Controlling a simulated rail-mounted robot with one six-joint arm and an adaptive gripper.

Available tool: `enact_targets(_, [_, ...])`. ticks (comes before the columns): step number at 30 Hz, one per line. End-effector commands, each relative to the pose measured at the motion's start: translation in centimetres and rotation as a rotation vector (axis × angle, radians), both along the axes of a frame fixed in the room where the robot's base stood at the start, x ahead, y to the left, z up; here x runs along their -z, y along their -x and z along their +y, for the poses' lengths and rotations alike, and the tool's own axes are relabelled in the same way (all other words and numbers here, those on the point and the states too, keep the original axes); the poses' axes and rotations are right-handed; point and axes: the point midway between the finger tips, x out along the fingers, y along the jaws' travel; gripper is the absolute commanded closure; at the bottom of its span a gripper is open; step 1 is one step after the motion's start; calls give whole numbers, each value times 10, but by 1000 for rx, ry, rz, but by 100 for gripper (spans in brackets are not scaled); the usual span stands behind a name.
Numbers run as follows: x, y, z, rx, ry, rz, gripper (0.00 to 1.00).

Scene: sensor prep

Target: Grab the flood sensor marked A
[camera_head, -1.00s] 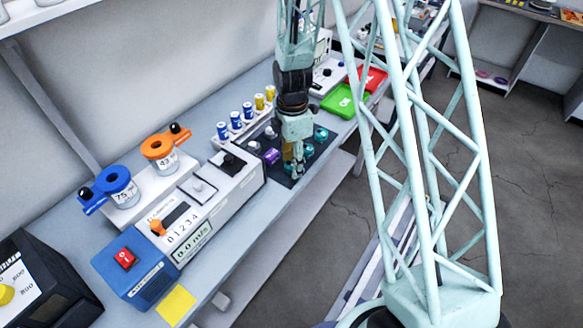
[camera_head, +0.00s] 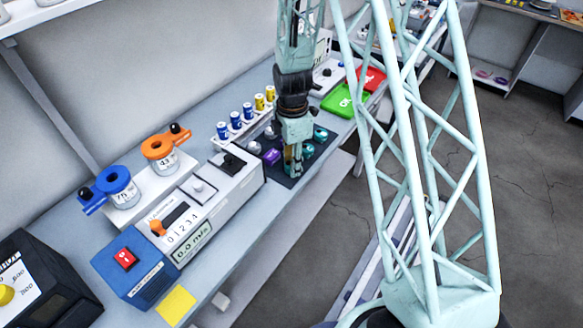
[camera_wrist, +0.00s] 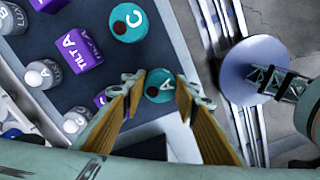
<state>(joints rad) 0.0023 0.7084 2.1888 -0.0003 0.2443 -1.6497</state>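The teal round sensor marked A (camera_wrist: 160,86) stands on the dark mat (camera_wrist: 75,92). In the wrist view it sits between the two fingertips of my gripper (camera_wrist: 161,90), which is open, with a thin gap seeming to show on each side. In the head view my gripper (camera_head: 293,168) points down over the front part of the mat and mostly hides this sensor. A second teal sensor, marked C (camera_wrist: 128,22), stands just beyond it.
A purple block marked TILT A (camera_wrist: 75,47) and white round-topped pieces (camera_wrist: 42,74) stand left of my gripper in the wrist view. A rack of blue and yellow cylinders (camera_head: 236,118) stands behind the mat. Green (camera_head: 345,100) and red (camera_head: 372,78) trays lie farther back.

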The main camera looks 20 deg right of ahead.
Motion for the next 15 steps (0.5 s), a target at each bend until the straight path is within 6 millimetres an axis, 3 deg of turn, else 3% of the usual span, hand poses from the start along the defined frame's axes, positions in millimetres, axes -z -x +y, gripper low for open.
enact_targets(15, [-3,0,0,0,0,-1,84])
